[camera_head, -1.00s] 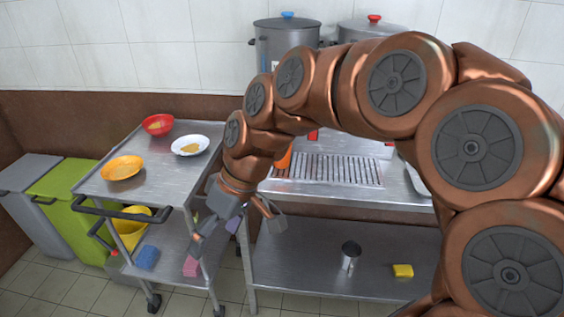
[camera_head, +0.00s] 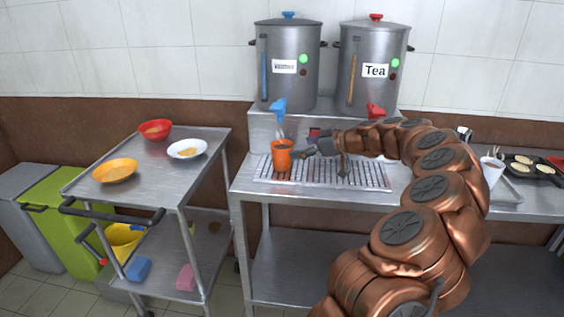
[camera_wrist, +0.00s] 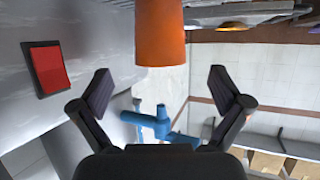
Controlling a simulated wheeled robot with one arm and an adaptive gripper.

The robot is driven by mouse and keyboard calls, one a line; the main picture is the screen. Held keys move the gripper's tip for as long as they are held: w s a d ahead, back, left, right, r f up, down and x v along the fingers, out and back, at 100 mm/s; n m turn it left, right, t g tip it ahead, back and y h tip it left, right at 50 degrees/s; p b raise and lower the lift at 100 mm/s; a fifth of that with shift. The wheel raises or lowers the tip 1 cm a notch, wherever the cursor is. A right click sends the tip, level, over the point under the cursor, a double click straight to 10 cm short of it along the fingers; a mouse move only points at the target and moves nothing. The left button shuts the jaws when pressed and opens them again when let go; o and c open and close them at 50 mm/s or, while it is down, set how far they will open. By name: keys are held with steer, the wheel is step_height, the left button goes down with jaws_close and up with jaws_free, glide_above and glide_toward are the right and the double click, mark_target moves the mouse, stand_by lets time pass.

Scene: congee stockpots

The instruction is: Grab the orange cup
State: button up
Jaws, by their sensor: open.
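The orange cup (camera_head: 282,156) stands upright on the drip grate, below the blue tap (camera_head: 279,108) of the left stockpot. It holds something dark, and steam or a pale streak shows above it. In the wrist view the orange cup (camera_wrist: 160,32) is at the top centre, just ahead of the fingertips and cut off by the frame edge. My gripper (camera_head: 303,150) is right of the cup in the head view, close to it. In the wrist view my gripper (camera_wrist: 164,88) has its two fingers spread, with nothing between them.
The red tap (camera_head: 376,111) hangs above my arm. A metal cart (camera_head: 150,185) with bowls stands left. A white cup (camera_head: 492,168) stands far right.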

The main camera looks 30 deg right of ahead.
mark_target(282, 151)
steer(key=shift+p+x, duration=0.85)
steer(key=shift+x, duration=3.05)
steer(key=c, duration=1.4)
steer(key=shift+c, duration=0.2)
